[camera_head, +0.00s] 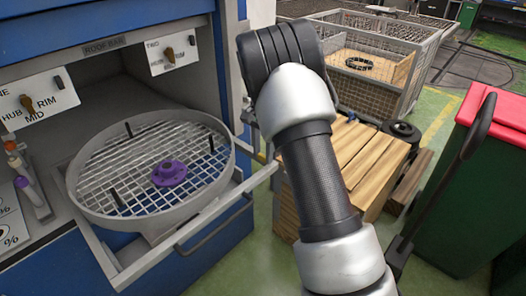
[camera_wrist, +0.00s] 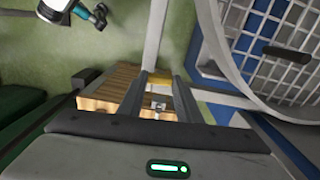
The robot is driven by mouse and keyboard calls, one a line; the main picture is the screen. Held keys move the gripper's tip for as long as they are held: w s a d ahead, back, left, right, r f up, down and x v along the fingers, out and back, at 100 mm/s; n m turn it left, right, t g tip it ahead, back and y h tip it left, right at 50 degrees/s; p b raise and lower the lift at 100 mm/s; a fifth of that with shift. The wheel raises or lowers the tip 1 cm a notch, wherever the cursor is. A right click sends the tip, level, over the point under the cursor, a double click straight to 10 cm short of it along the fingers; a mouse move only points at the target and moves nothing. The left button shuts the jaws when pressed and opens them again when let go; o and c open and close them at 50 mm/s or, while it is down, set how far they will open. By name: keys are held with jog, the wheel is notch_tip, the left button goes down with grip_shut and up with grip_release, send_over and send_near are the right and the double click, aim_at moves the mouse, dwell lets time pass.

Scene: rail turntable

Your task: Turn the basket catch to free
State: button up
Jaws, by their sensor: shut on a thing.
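The round mesh basket (camera_head: 218,181) sits in the pulled-out drawer, with a purple hub (camera_head: 169,173) and several black posts on it. Its rim and mesh also fill the right of the wrist view (camera_wrist: 285,82). I cannot pick out the basket catch for certain in either view. My gripper is hidden behind my arm in the head view. In the wrist view my gripper (camera_wrist: 161,92) has its fingers either side of the pale drawer frame (camera_wrist: 154,35), at its outer corner, and is shut on it; the exact contact is partly hidden.
Two white panels with brown knobs, one marked HUB, MID, RIM (camera_head: 37,95) and one higher up (camera_head: 172,50), are on the blue cabinet. A wooden crate (camera_head: 350,160), a wire cage (camera_head: 385,60) and a green bin with a red lid (camera_head: 495,115) stand right of the drawer.

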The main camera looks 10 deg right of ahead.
jog(key=n+p, duration=0.1)
jog(key=n, duration=0.2)
jog(key=shift+r+n, duration=0.1)
jog(key=shift+n, duration=0.3)
jog(key=n+p, duration=0.1)
jog(key=n, duration=0.3)
jog(key=shift+n, duration=0.3)
jog(key=n+p, duration=0.1)
jog(key=n, duration=0.3)
jog(key=shift+n+p, duration=0.4)
jog(key=shift+n, duration=2)
jog(key=o, duration=1)
jog(key=shift+o, duration=0.2)
